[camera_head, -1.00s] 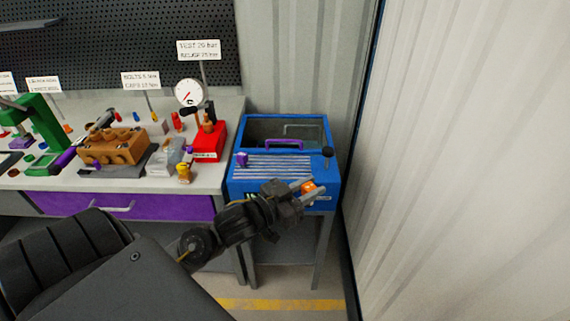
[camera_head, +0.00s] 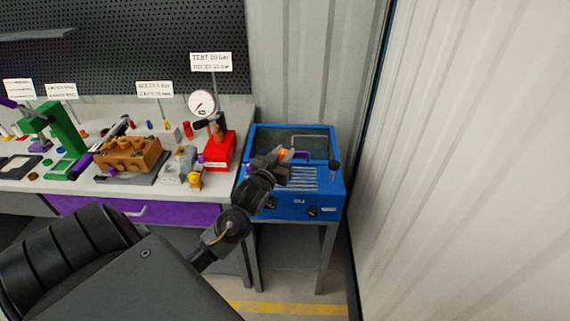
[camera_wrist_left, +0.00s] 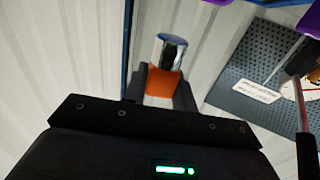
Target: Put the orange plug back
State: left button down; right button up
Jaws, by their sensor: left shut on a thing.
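The orange plug (camera_head: 284,154) is in my left gripper (camera_head: 290,154), above the blue cabinet's top. In the left wrist view the plug (camera_wrist_left: 164,84) shows an orange body with a shiny metal cylinder end pointing away from my left gripper (camera_wrist_left: 161,88), and the fingers are shut on its sides. The blue cabinet (camera_head: 330,195) has a dark open bay with a clear pane at the back and a slatted front top. My left forearm and gripper hide part of the cabinet's top left. My right gripper is not in view.
The workbench (camera_head: 222,182) at left holds an orange-brown pump block (camera_head: 128,154), a red gauge stand (camera_head: 220,150), a green press (camera_head: 66,135) and small coloured parts. A corrugated wall (camera_head: 460,160) rises close on the right.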

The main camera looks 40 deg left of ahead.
pick_arm(q)
jog(key=w+a+f, duration=0.1)
jog(key=f, duration=0.1)
jog(key=w+f, duration=0.1)
jog(key=f, duration=0.1)
jog(key=w+a+f, duration=0.1)
jog(key=w, duration=0.1)
jog(key=shift+a+f, duration=0.3)
jog(key=shift+f, duration=0.1)
jog(key=shift+f+p, duration=0.35)
jog(key=shift+f, duration=1.25)
jog(key=shift+f, duration=0.2)
jog(key=c, duration=1.1)
grip_release()
jog(key=shift+c, duration=0.2)
jog(key=shift+r, duration=0.1)
